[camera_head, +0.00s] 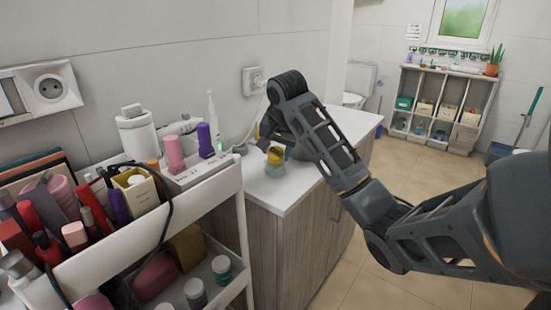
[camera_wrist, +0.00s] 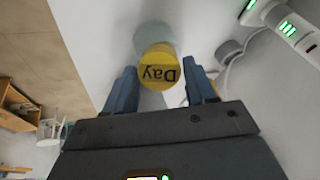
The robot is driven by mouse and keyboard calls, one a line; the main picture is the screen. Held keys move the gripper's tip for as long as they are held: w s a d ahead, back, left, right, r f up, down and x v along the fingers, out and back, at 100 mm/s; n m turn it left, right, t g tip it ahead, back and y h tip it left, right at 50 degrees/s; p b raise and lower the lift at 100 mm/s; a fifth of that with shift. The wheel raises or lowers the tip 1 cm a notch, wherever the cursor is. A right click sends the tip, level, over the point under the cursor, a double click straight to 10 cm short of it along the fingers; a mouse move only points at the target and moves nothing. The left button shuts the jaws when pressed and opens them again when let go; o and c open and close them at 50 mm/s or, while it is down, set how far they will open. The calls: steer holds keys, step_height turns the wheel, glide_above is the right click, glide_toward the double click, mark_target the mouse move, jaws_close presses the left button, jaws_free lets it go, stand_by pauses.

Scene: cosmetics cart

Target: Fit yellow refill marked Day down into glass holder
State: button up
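The yellow refill (camera_wrist: 160,72) shows its round top, with the word Day upside down in the wrist view. It sits between the two fingers of my gripper (camera_wrist: 160,78), which look closed against its sides. The pale, clear glass holder (camera_wrist: 153,37) stands on the white counter, partly hidden by the refill in the wrist view.
A white cart (camera_head: 205,185) full of cosmetics stands left of the counter (camera_head: 283,197). An electric toothbrush (camera_head: 213,120) stands at the back by the wall. A white device with green lights (camera_wrist: 290,22) and cables lie right of the fingers in the wrist view.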

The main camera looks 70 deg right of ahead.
steer(key=c, duration=0.8)
